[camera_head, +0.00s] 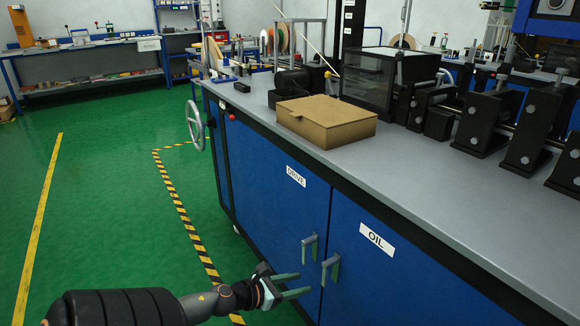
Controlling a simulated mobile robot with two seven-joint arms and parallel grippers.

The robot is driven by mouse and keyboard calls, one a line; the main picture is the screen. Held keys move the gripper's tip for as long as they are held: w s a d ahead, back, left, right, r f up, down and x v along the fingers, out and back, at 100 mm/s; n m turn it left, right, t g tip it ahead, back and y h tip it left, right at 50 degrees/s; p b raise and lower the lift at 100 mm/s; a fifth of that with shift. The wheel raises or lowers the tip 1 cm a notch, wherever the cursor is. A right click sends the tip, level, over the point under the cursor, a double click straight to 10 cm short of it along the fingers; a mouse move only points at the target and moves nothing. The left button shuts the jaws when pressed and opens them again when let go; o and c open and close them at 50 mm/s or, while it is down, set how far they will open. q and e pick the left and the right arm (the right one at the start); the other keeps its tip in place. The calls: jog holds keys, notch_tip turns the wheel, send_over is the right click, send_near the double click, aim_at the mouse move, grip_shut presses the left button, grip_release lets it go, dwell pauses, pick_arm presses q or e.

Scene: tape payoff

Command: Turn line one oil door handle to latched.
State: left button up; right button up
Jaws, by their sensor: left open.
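The oil door (378,285) is a blue cabinet panel with a white OIL label (377,239). Its grey-green handle (331,268) sits at the door's upper left edge, with a part hanging downward. My left gripper (303,284) is open and empty, with its two greenish fingers pointing right. The fingertips are just left of the oil handle and slightly below it, in front of the drive door. I cannot tell whether they touch anything. My right gripper is not in view.
The drive door (275,185) has a similar handle (309,247) just above my left gripper. A handwheel (195,125) sticks out at the cabinet's left end. A cardboard box (326,121) lies on the grey worktop (420,190). The green floor on the left is clear.

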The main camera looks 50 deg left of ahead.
pick_arm(q)
jog(key=shift+v, duration=1.1)
